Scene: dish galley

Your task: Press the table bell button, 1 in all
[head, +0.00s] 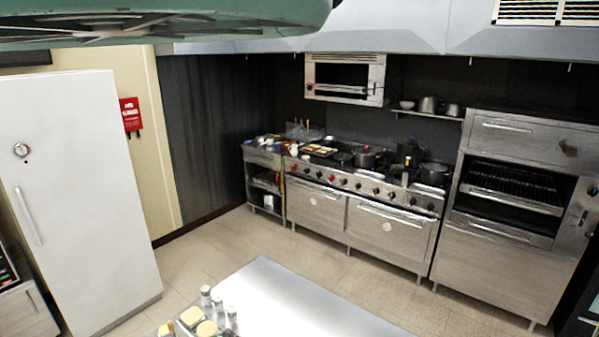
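I cannot make out a table bell or its button in the head view. A bright steel table (300,300) is at the bottom middle, cut off by the lower edge. Several small bottles (206,297) and some pale yellow round items (206,329) are at its left end, partly cut off. My gripper is not in view, so its fingers cannot be seen.
A white fridge (75,190) stands at the left, with a red wall box (131,115) beside it. A steel range (360,195) with pots and an oven unit (515,215) line the back. Tiled floor (215,255) is clear between. A teal shape (160,20) covers the top left.

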